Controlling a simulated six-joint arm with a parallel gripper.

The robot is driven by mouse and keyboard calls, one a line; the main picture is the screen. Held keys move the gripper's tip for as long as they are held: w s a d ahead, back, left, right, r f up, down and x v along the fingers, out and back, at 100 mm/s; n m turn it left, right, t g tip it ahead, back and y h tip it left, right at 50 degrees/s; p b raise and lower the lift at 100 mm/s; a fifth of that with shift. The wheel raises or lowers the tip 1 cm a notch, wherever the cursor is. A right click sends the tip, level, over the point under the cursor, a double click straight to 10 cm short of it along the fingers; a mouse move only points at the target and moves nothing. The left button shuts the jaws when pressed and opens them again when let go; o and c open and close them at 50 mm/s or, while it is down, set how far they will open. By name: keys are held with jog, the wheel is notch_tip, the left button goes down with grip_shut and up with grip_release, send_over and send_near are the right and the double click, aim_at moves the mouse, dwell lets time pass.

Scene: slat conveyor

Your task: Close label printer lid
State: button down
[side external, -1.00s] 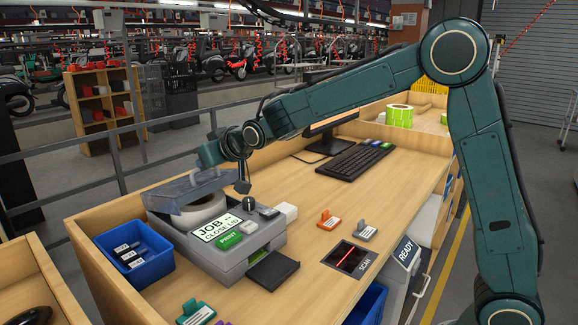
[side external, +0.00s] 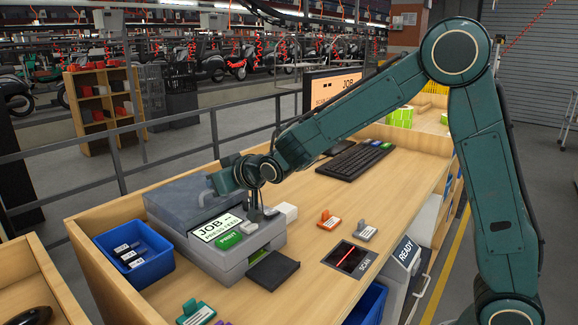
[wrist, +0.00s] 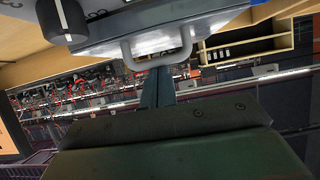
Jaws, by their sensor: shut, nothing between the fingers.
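The grey label printer (side external: 222,262) stands on the bench in the side view. Its grey lid (side external: 180,200) lies down flat over the body, and the paper roll is hidden. The printer screen (side external: 215,231) reads "JOB" and "PRESS FEED", above a green PRINT button (side external: 228,241). A black knob (wrist: 62,20) shows at the upper left.
A blue bin (side external: 135,262) is left of the printer, and a black tray (side external: 272,271) is at its front. Orange (side external: 328,220) and grey (side external: 364,232) small items lie right of it. A keyboard (side external: 356,163) and monitor (side external: 333,90) are behind. The bench between is mostly clear.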

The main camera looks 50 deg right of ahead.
jog(key=shift+s+f, duration=0.2)
jog(key=shift+f, duration=0.35)
jog(key=shift+r, duration=0.1)
jog(key=shift+w+r, duration=0.6)
jog(key=shift+r, duration=0.3)
jog(key=shift+w+r, duration=0.6)
jog(key=shift+r, duration=0.6)
jog(key=s+f+v, duration=0.1)
jog(key=v, duration=0.8)
jog(key=shift+s+f, duration=0.2)
jog(key=shift+f, duration=0.05)
